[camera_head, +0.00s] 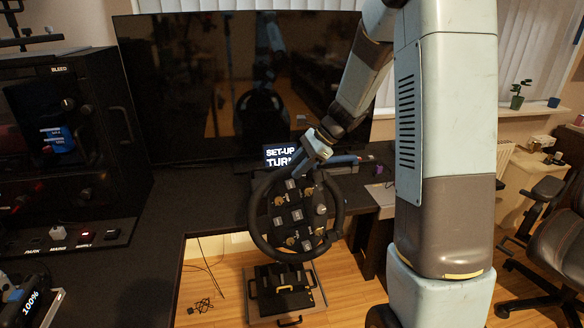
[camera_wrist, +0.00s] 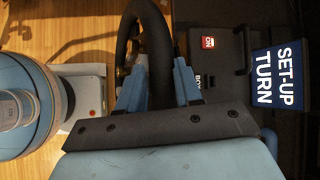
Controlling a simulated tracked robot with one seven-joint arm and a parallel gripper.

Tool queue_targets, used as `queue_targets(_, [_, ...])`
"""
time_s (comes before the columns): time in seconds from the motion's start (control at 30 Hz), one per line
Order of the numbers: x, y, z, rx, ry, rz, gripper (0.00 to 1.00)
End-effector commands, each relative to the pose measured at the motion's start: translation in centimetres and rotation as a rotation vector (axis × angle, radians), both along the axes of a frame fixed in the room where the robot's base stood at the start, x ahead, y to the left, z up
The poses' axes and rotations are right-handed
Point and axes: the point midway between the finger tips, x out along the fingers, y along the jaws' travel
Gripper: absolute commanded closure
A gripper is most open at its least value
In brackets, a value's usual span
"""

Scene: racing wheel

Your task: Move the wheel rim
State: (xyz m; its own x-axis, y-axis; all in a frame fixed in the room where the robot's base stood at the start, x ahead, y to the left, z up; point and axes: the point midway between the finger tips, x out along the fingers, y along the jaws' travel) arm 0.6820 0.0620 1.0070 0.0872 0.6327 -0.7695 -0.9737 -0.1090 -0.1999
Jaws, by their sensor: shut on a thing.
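The racing wheel has a black rim (camera_head: 254,222) around a dark hub (camera_head: 298,213) with several knobs and buttons. It stands upright at the desk's inner edge, in front of the large screen. My gripper (camera_head: 309,163) reaches the top of the rim from above. In the wrist view the rim (camera_wrist: 158,45) passes between the two blue fingers of my gripper (camera_wrist: 158,82), which are shut on it. The fingers and my palm hide part of the rim there. A small display (camera_head: 281,155) reading "SET-UP TURN" is behind the wheel and shows in the wrist view (camera_wrist: 277,75).
A large dark screen (camera_head: 190,85) stands behind the desk (camera_head: 120,262). A black panel box (camera_head: 65,130) is at the left. Pedals (camera_head: 285,290) are on the floor below the wheel. An office chair (camera_head: 550,240) is at the right. A red "ON" switch (camera_wrist: 208,42) is near the rim.

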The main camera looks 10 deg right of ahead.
Motion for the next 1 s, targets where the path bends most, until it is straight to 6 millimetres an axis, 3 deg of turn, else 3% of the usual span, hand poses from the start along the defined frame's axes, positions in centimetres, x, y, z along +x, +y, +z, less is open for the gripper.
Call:
queue_targets(0.03, [-0.4,-0.6,-0.8,0.017,0.015,-0.009,1.0])
queue_targets(0.5, [-0.6,-2.9,-1.2,0.178,0.015,-0.068,1.0])
queue_targets(1.0, [-0.7,-3.4,-1.4,0.222,0.016,-0.081,1.0])
